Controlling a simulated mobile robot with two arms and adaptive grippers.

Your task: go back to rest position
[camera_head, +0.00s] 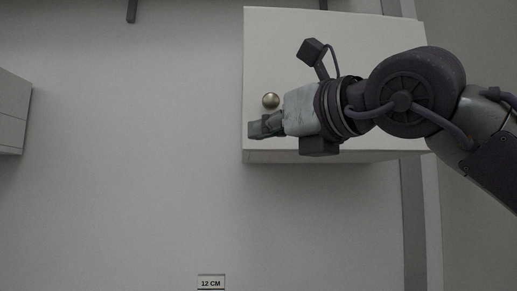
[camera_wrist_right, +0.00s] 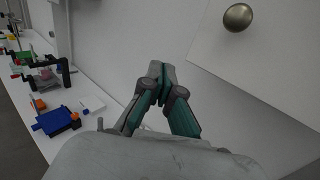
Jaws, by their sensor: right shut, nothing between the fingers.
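My right gripper (camera_head: 257,130) is in the head view, in front of a white cabinet-like box, its fingers pointing left. Its fingers are together and empty. In the right wrist view the gripper (camera_wrist_right: 160,68) also shows shut, with nothing between the fingertips. A round brass-coloured knob (camera_head: 270,100) is on the white box just above the fingers; it also shows in the wrist view (camera_wrist_right: 238,17), up and right of the fingertips and apart from them. My left gripper is not in view.
The white box (camera_head: 330,30) is close behind my right arm. A label reading 12 CM (camera_head: 210,283) is at the bottom. In the wrist view a white bench (camera_wrist_right: 95,90) at left carries a blue block-like item (camera_wrist_right: 52,121) and other coloured items.

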